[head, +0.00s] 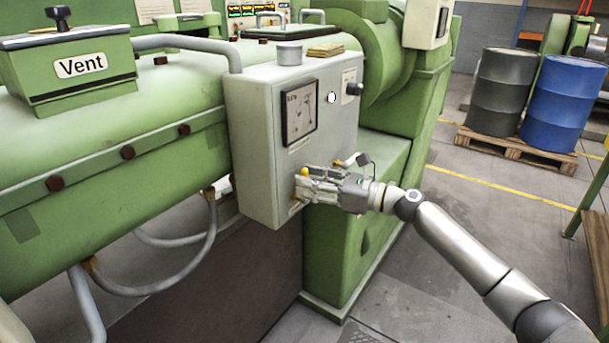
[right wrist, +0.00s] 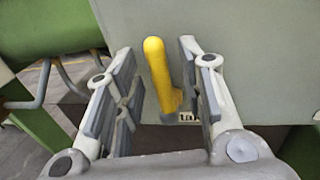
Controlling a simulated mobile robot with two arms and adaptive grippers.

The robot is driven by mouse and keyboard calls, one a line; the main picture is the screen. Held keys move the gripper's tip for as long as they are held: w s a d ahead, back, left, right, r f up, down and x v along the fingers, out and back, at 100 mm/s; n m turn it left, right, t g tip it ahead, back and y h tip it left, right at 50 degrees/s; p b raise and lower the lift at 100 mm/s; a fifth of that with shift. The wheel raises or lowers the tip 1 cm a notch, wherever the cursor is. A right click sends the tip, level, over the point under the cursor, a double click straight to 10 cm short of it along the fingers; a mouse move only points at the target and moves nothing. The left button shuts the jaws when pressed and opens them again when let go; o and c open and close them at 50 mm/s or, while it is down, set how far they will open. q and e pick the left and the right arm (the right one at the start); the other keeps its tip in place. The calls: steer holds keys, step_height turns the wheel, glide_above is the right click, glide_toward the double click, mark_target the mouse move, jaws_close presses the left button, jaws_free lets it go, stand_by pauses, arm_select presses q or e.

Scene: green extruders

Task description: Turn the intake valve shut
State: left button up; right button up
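A yellow valve lever (right wrist: 158,72) stands out from the grey control box in the right wrist view, nearly upright with its top tilted slightly left. My right gripper (right wrist: 152,85) is open, with one finger on each side of the lever. Gaps show between the lever and both fingers. In the head view my right gripper (head: 303,188) is at the lower front of the grey box (head: 257,165); a yellow lever end (head: 304,172) shows at its fingertips. My left gripper is not in view.
A second yellow part (head: 339,163) shows just behind my right gripper. The box also carries a gauge (head: 299,112) and a black knob (head: 354,89). Green machine housing surrounds the box. A blue drum (head: 566,103) stands on a pallet at the back right.

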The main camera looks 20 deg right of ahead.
steer(key=shift+x, duration=0.8)
jaws_close()
